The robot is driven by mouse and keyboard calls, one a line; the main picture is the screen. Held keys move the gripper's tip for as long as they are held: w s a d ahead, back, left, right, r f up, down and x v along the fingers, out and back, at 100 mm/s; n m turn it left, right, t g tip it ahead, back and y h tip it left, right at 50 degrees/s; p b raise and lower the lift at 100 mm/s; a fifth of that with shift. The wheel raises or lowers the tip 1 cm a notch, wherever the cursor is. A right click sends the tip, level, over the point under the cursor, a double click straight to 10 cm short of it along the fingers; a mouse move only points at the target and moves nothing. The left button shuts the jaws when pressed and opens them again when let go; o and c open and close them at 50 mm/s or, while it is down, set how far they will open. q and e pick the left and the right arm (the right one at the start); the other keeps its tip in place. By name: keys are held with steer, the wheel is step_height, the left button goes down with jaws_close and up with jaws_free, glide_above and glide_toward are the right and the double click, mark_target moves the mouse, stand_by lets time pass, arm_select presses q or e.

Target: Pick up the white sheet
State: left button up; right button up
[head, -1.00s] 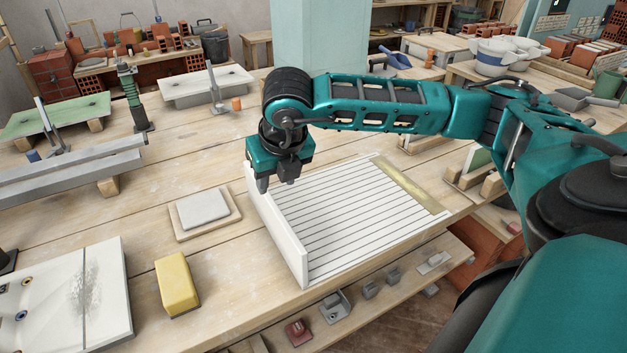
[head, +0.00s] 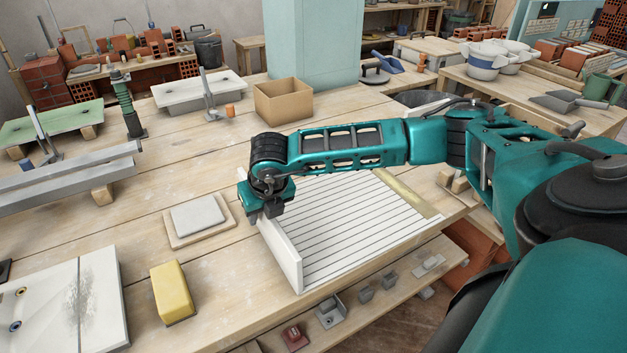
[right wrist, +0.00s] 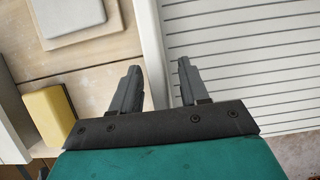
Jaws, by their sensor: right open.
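A narrow white sheet (head: 285,262) stands upright on edge along the left side of a flat white grooved surface (head: 345,225) on the wooden bench. In the right wrist view the sheet (right wrist: 153,40) runs up between my two fingers. My right gripper (head: 264,213) is open, pointing down at the far part of the sheet, and hides that part. In the right wrist view my right gripper (right wrist: 157,68) shows one finger on each side of the sheet's line; I cannot tell whether they touch it. My left gripper is not in view.
Left of the sheet are a pale square tile (head: 198,215) on a wooden board and a yellow block (head: 173,290). A cardboard box (head: 283,102) stands behind my right arm. A brass-coloured strip (head: 405,193) edges the grooved surface. Bare bench lies left of my gripper.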

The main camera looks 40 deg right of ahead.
steer(key=shift+c, duration=0.3)
jaws_close()
stand_by(0.3)
